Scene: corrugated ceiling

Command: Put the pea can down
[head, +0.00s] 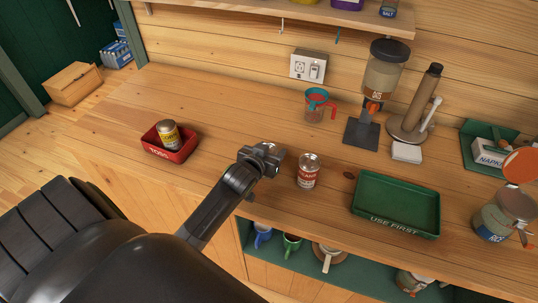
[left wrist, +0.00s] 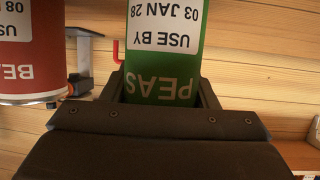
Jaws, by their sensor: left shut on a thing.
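The pea can (left wrist: 160,60) has a green label reading PEAS and a white tag reading USE BY 03 JAN 28; it appears upside down in the left wrist view. My left gripper (head: 268,157) is shut on it, with the fingers on either side of the can in the left wrist view (left wrist: 163,95). In the head view the gripper hides most of the can, so I cannot tell whether it touches the counter. A red-labelled bean can (head: 308,172) stands upright just right of the gripper; it also shows in the left wrist view (left wrist: 30,50). My right gripper is out of view.
A green tray (head: 397,232) marked USE FIRST lies empty to the right. A red tray (head: 185,152) holds a yellow corn can (head: 168,134) at left. A measuring cup (head: 317,106), dispenser (head: 382,72) and napkin box (head: 490,153) stand behind. Bare counter lies left of the gripper.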

